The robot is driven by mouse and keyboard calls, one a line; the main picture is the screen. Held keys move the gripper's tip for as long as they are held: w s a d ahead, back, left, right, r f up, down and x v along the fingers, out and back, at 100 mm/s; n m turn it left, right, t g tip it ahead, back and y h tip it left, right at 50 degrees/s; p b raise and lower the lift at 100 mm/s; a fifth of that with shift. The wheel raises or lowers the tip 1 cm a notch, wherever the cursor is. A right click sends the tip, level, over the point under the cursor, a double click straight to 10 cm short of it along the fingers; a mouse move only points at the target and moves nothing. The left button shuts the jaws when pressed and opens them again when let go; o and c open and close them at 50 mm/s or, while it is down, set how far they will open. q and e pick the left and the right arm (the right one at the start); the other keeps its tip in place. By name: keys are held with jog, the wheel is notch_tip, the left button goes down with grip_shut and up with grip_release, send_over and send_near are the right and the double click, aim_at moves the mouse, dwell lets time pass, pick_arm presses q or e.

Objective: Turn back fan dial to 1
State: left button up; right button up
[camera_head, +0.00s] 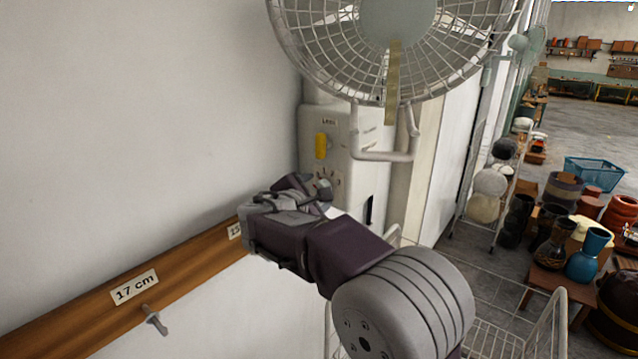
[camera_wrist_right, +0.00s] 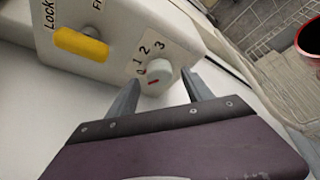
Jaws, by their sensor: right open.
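The fan dial (camera_wrist_right: 157,80) is a round white knob with a red mark, on the white fan housing (camera_wrist_right: 120,28). The digits 0, 1, 2 and 3 (camera_wrist_right: 145,50) are printed in an arc around it. I cannot tell for sure which digit the mark points to. My right gripper (camera_wrist_right: 160,84) is open, with one finger on each side of the dial; contact is unclear. In the head view my right gripper (camera_head: 316,189) is at the lower part of the housing (camera_head: 345,150) and partly hides the dial. My left gripper is not in view.
A yellow lock lever (camera_wrist_right: 80,44) sits on the housing beside the dial. The fan cage (camera_head: 290,30) is above, with a bent pipe bracket (camera_head: 385,156) below it. A wooden rail (camera_head: 190,262) with a hook (camera_head: 153,318) runs along the wall. Drums and vases stand at the right.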

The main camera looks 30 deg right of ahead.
jog(key=shift+x, duration=1.15)
grip_shut()
jog(key=shift+s+f+m+t+h+b, duration=0.2)
jog(key=shift+m+t+b, duration=1)
jog(key=shift+b, duration=3.85)
jog(key=shift+w+f+m+t+h+b, duration=0.1)
jog(key=shift+m+t+h+b, duration=0.3)
jog(key=shift+m+b, duration=3.1)
jog(key=n+b, duration=0.3)
jog(key=shift+r, duration=0.1)
grip_release()
